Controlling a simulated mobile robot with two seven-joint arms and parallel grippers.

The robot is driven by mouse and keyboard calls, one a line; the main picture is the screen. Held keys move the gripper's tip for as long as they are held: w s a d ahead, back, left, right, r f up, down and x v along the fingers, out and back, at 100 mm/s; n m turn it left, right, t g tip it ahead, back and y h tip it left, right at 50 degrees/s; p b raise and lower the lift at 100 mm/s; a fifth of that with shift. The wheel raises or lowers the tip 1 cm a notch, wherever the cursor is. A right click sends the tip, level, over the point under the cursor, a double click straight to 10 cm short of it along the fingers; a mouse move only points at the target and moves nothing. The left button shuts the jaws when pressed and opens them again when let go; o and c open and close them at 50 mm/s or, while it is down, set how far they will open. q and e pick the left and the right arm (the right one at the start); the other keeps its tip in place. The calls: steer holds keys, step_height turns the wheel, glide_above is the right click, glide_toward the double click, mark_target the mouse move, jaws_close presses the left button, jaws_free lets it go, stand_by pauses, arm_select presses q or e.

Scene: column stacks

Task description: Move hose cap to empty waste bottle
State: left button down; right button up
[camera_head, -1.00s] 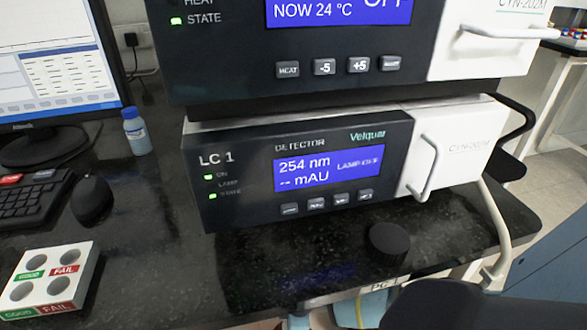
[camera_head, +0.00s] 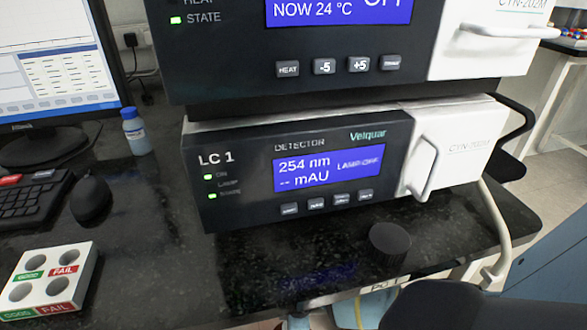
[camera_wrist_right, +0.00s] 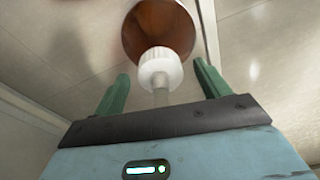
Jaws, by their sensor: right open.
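The right wrist view shows a white ribbed hose cap (camera_wrist_right: 160,66) with a pale tube (camera_wrist_right: 161,97) joined to it. The cap sits against the neck of an amber-brown bottle (camera_wrist_right: 158,25). My right gripper (camera_wrist_right: 161,80) is open, with one green finger on each side of the cap and tube and a gap to both. I cannot tell whether this bottle is full or empty. The hose cap and the bottle cannot be made out in the head view. My left gripper is not in view.
A detector (camera_head: 300,175) stands on the black bench (camera_head: 270,255) under another unit (camera_head: 330,40). A black round object (camera_head: 390,243) is near the front edge. A white holder (camera_head: 50,285), small blue bottle (camera_head: 136,131) and mouse (camera_head: 91,200) are at left. A pale hose (camera_head: 498,225) hangs at right.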

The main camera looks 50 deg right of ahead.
steer(key=r+p, duration=0.1)
steer(key=r, duration=0.1)
steer(key=r+p, duration=0.1)
steer(key=r, duration=0.1)
steer(key=r+p, duration=0.1)
steer(key=r, duration=0.1)
steer(key=shift+s+d+r, duration=0.2)
steer(key=shift+s+d, duration=0.05)
steer(key=shift+d, duration=0.05)
steer(key=shift+s+r+p, duration=0.1)
steer(key=shift+r+p, duration=0.25)
steer(key=shift+r, duration=0.35)
